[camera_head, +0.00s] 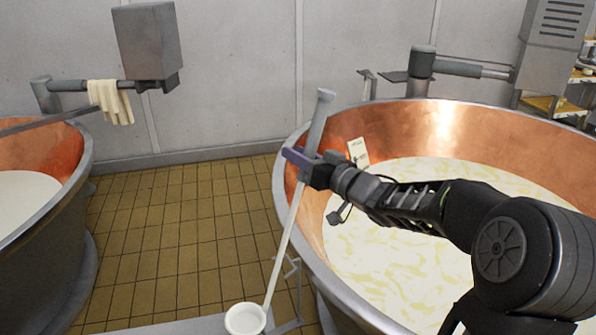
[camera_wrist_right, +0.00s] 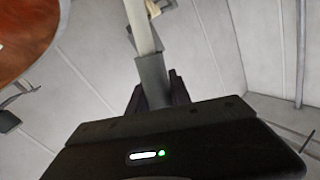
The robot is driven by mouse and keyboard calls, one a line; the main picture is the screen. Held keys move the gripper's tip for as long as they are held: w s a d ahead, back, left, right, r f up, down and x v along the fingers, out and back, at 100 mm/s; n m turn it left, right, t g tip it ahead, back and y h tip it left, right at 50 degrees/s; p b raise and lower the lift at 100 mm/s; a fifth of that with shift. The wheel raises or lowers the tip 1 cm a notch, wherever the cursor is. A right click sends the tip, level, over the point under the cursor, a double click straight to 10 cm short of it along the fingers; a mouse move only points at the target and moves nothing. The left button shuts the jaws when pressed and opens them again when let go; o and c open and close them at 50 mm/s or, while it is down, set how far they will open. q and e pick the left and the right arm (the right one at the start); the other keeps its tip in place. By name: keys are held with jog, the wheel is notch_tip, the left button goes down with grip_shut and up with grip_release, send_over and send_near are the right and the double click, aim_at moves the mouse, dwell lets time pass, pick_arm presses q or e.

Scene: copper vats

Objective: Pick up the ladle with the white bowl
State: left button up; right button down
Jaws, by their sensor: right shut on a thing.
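The ladle has a long pale handle (camera_head: 284,240) with a grey upper grip (camera_head: 318,120) and a white bowl (camera_head: 245,319) at its lower end. It stands tilted, with its top leaning right, beside the rim of the right vat. My right gripper (camera_head: 305,160) is shut on the ladle near its grey grip. In the right wrist view the grey part of the ladle (camera_wrist_right: 153,82) sits between the dark fingers. The bowl is low in the head view, at the pale ledge; I cannot tell whether it touches. My left gripper is not in view.
The right copper vat (camera_head: 440,125) holds pale, curd-like liquid, and a small white card (camera_head: 358,152) is at its inner wall. Another copper vat (camera_head: 60,195) stands at the left. A cloth (camera_head: 110,102) hangs from a bar. The tiled floor (camera_head: 180,230) between the vats is clear.

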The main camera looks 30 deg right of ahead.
jog(key=shift+r, duration=0.25)
dwell(0.4)
notch_tip(320, 180, up, 7)
jog(key=p, duration=0.6)
jog(key=shift+p, duration=0.4)
